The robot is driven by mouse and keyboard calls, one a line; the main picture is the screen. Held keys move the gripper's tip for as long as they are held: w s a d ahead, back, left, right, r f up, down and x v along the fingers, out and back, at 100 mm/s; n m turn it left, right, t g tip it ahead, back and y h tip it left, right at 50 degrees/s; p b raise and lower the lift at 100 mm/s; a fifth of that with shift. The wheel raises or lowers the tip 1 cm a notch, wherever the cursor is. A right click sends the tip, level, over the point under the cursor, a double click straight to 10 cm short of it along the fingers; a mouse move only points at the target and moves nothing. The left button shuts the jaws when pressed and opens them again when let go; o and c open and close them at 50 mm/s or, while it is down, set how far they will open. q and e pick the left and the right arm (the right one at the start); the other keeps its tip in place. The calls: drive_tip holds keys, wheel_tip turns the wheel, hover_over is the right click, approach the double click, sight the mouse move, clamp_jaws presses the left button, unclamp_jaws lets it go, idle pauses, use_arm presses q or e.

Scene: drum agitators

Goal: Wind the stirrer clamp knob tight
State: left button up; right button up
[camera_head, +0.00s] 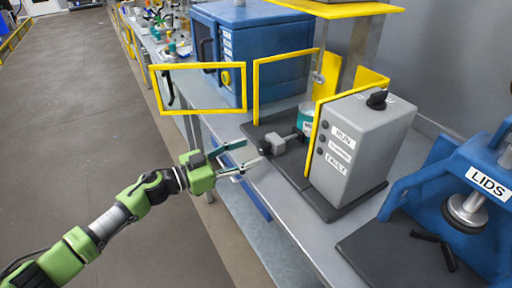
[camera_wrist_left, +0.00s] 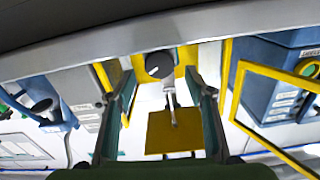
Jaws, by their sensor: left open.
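The clamp knob, a dark round knob with a light line on its face, shows in the left wrist view (camera_wrist_left: 158,65); in the head view it is the dark end (camera_head: 265,148) of a grey clamp block (camera_head: 275,143). My left gripper (camera_head: 253,152) is open and empty, pointing at the knob from the aisle side. In the wrist view its fingers (camera_wrist_left: 161,73) stand on either side of the knob. I see no clear contact. A teal drum (camera_head: 305,116) sits behind the clamp, partly hidden by the yellow frame. My right gripper is not in view.
A grey control box (camera_head: 357,145) with RUN and FAULT labels and a black top knob stands right of the clamp. Yellow guard frames (camera_head: 203,112) stand left and behind. A blue LIDS press (camera_head: 470,185) is at right. The floor aisle (camera_head: 80,110) is clear.

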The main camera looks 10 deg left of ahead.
sight(260, 150)
use_arm(q)
drive_tip(key=shift+x, duration=1.85)
drive_tip(key=c, duration=1.1)
drive_tip(key=shift+c, duration=0.2)
drive_tip(key=shift+m, duration=0.3)
drive_tip(key=m+p, duration=0.1)
drive_tip(key=m, duration=0.4)
drive_tip(key=shift+s, duration=0.1)
drive_tip(key=m+b, duration=0.1)
drive_tip(key=m, duration=0.4)
drive_tip(key=shift+d+f+m, duration=0.1)
drive_tip(key=shift+f+m, duration=0.05)
drive_tip(key=shift+m, duration=0.15)
